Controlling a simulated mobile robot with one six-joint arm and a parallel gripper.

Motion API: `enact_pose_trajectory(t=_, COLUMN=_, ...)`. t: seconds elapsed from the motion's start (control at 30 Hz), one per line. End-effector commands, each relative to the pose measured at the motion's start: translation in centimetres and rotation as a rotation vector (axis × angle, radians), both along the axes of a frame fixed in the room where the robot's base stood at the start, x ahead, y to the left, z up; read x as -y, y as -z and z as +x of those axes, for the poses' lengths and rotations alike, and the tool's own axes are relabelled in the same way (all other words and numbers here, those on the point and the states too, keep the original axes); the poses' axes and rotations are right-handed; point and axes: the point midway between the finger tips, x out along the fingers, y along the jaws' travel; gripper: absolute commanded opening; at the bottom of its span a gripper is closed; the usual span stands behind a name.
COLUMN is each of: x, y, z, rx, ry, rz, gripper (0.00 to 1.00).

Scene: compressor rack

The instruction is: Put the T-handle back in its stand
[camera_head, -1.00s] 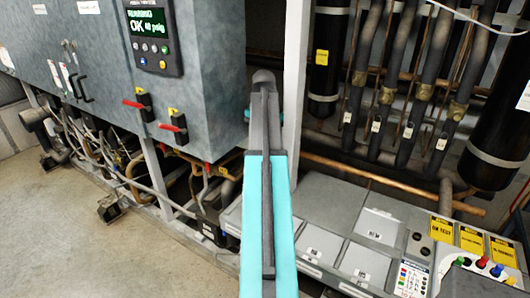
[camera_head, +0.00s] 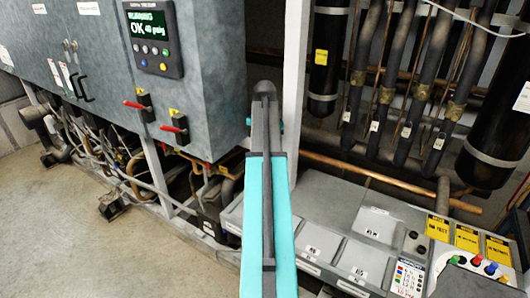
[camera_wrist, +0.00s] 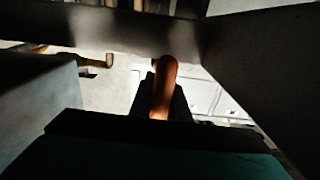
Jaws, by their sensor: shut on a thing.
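The T-handle (camera_wrist: 165,72) shows in the wrist view as an orange-brown rounded bar, upright in the picture. My gripper (camera_wrist: 162,100) is shut on it, with dark fingers at either side. The rest of the T-handle is hidden by the gripper, and the view is dark. In the head view my own arm covers the gripper and the T-handle. I cannot make out for certain which thing is the stand. A grey block with several coloured knobs (camera_head: 478,262) sits at the lower right of the head view.
A grey control cabinet (camera_head: 205,90) with red-handled switches stands close left of my arm. A pale upright post (camera_head: 296,70) is just behind it. A grey bench (camera_head: 318,205) with labelled lids and yellow tags (camera_head: 467,237) lies to the right. Open floor (camera_head: 60,230) is at left.

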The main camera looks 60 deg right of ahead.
Motion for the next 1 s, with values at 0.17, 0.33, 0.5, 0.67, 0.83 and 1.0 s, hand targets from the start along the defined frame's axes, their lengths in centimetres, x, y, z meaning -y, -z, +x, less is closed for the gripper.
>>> enact_pose_trajectory(t=0.17, x=0.0, y=0.2, z=0.0, rx=0.001, ry=0.0, rz=-0.001, gripper=0.0)
enact_pose_trajectory(t=0.33, x=0.0, y=0.2, z=0.1, rx=0.001, ry=-0.001, rz=-0.001, gripper=0.0)
enact_pose_trajectory(t=0.5, x=0.0, y=0.5, z=0.1, rx=0.001, ry=-0.001, rz=-0.001, gripper=0.0)
enact_pose_trajectory(t=0.67, x=0.0, y=0.9, z=0.1, rx=0.001, ry=-0.001, rz=-0.001, gripper=0.0)
enact_pose_trajectory(t=0.83, x=0.0, y=1.2, z=0.1, rx=0.001, ry=-0.001, rz=-0.001, gripper=0.0)
enact_pose_trajectory(t=1.0, x=0.0, y=1.4, z=0.1, rx=0.001, ry=-0.002, rz=-0.001, gripper=0.0)
